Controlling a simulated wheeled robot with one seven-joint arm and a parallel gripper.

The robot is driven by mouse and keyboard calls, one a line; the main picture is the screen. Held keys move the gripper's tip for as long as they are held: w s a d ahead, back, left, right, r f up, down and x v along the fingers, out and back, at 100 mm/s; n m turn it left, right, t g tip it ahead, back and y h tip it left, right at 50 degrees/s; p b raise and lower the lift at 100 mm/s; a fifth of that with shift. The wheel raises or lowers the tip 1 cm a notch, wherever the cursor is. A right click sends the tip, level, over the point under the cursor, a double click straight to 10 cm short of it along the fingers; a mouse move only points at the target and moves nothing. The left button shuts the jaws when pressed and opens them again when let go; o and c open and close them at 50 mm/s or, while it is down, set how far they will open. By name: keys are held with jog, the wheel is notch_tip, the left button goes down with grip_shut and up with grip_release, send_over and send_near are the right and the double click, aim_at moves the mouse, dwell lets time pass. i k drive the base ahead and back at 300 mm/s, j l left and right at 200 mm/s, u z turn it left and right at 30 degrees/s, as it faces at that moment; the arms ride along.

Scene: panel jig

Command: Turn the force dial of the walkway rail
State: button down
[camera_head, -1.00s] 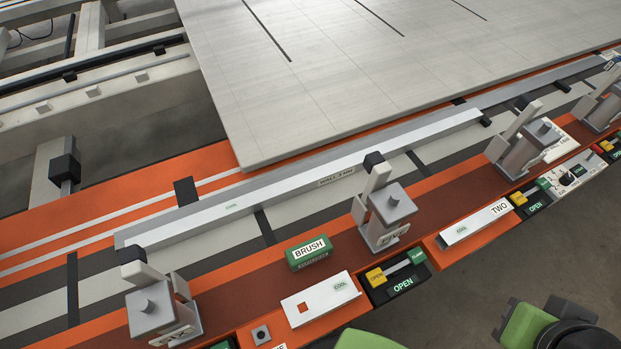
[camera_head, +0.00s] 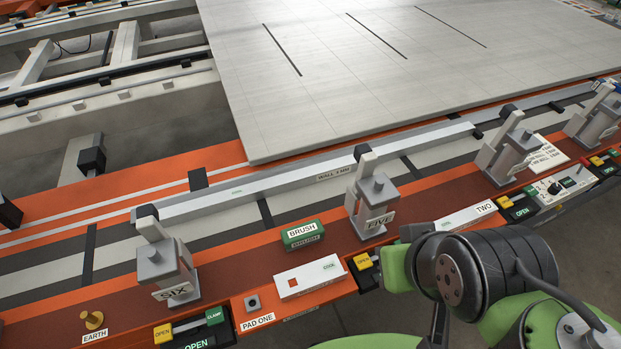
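A white control panel (camera_head: 546,196) is set in the orange walkway rail (camera_head: 120,324) at the right. It carries a small round black dial (camera_head: 555,188) and another dark control beside it. The markings are too small to read, so I cannot tell the setting or confirm that it is the force dial. My green and dark arm links fill the lower right, left of and nearer than the panel. No gripper fingers show, and nothing of mine is seen touching the dial.
Clamp posts marked SIX (camera_head: 166,270) and FIVE (camera_head: 373,208) stand along the rail, with more farther right. Yellow and green clamp switches (camera_head: 517,203) sit along its front edge. A green brush block (camera_head: 303,234) lies on the rail. A large pale panel (camera_head: 340,80) lies behind.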

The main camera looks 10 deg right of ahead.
aim_at(555, 188)
jog(key=z, duration=1.65)
jog(key=i+l+u, duration=0.2)
jog(key=u, duration=0.15)
jog(key=i+l+u, duration=0.55)
jog(key=u, duration=0.2)
jog(key=i+l+u, duration=0.15)
jog(key=l+u, duration=0.2)
jog(key=l, duration=0.15)
jog(key=i+l+u, duration=0.1)
jog(key=l+u, duration=0.65)
jog(key=l, duration=0.15)
jog(key=l+u, duration=0.35)
jog(key=l, duration=0.1)
